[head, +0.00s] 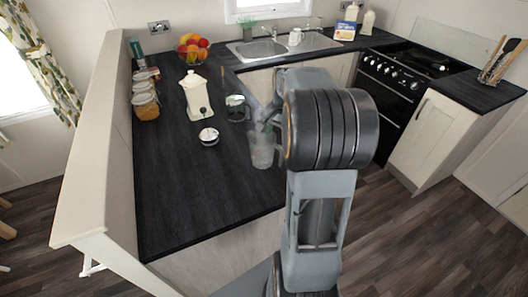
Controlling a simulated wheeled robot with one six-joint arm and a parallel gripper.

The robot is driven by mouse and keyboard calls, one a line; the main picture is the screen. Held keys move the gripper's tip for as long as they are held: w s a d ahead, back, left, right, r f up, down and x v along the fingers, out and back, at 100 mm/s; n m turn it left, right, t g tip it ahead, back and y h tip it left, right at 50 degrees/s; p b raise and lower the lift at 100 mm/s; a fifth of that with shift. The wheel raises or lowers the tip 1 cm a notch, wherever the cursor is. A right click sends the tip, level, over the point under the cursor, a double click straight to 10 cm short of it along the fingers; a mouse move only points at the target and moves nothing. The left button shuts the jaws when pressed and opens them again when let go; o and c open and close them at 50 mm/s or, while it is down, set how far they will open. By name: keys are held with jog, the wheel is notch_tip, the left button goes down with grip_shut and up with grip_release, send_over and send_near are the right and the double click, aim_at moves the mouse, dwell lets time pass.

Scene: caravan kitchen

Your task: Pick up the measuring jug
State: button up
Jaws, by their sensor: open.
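The measuring jug (262,152) looks like the clear, see-through vessel standing on the dark worktop, left of my arm. My gripper (265,123) is at the top of the jug in the picture, partly hidden by my own arm. Its jaws are open. The fingers overlap the jug's upper part, so its rim and handle are hard to make out. I cannot tell whether the fingers touch it.
Storage jars (145,104) line the left edge. A fruit bowl (193,54) is behind. The worktop's front left (180,200) is clear.

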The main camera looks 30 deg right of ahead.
aim_at(278, 146)
jog(key=shift+w+a+f+p, duration=0.15)
jog(key=shift+f+p, duration=0.25)
jog(key=shift+f, duration=1.9)
jog(key=shift+w+f+p, duration=0.1)
jog(key=shift+f+p, duration=0.25)
jog(key=shift+f, duration=1.9)
jog(key=shift+c, duration=0.2)
jog(key=c, duration=1.2)
jog(key=shift+r, duration=0.2)
jog(key=shift+r, duration=1.05)
jog(key=w+d+r+b, duration=0.1)
jog(key=w+d+r, duration=0.7)
jog(key=d+r, duration=0.2)
jog(key=shift+w+d+r, duration=0.15)
jog(key=shift+w, duration=0.1)
